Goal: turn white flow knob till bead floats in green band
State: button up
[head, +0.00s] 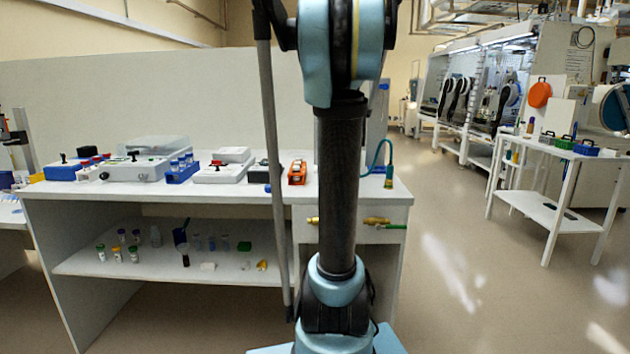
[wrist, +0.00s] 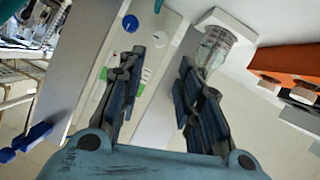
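My gripper (wrist: 157,78) is open and empty in the wrist view, its two dark fingers spread apart. Beyond them is a pale panel with a round blue knob (wrist: 130,23) and a small round white knob (wrist: 160,39). The white knob lies above the gap between the fingertips, apart from both fingers as far as I can tell. I cannot make out the bead or clearly identify the green band. In the head view my arm hides the gripper and much of the panel behind it.
A clear vessel on a white square base (wrist: 215,45) is close beyond the right finger. An orange block (wrist: 290,65) is farther right. In the head view the white bench (head: 230,190) carries several instruments and an orange item (head: 297,172).

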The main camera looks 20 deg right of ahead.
jog(key=s+a+f+g+y, duration=0.1)
jog(key=s+a+f, duration=0.1)
jog(key=s+a, duration=0.2)
jog(key=s+a+f+y, duration=0.1)
jog(key=s+a+f, duration=0.1)
jog(key=s+a, duration=0.3)
jog(key=s+a+f+g, duration=0.1)
jog(key=s+a+f, duration=0.1)
jog(key=s+a, duration=0.2)
jog(key=shift+s+a+g+y, duration=0.2)
jog(key=shift+a+g+y, duration=0.1)
jog(key=shift+a+y, duration=0.1)
jog(key=shift+s+a+f+n, duration=0.3)
jog(key=shift+s+a+f, duration=0.05)
jog(key=shift+s+a, duration=0.15)
jog(key=shift+s+a+f, duration=0.15)
jog(key=shift+s, duration=0.1)
jog(key=s+a+f+g+y, duration=0.25)
jog(key=s+a+f, duration=0.45)
jog(key=s, duration=0.4)
jog(key=s+f+g, duration=0.5)
jog(key=s+f, duration=0.5)
jog(key=s, duration=0.5)
jog(key=shift+f+n, duration=0.35)
jog(key=shift+n, duration=0.05)
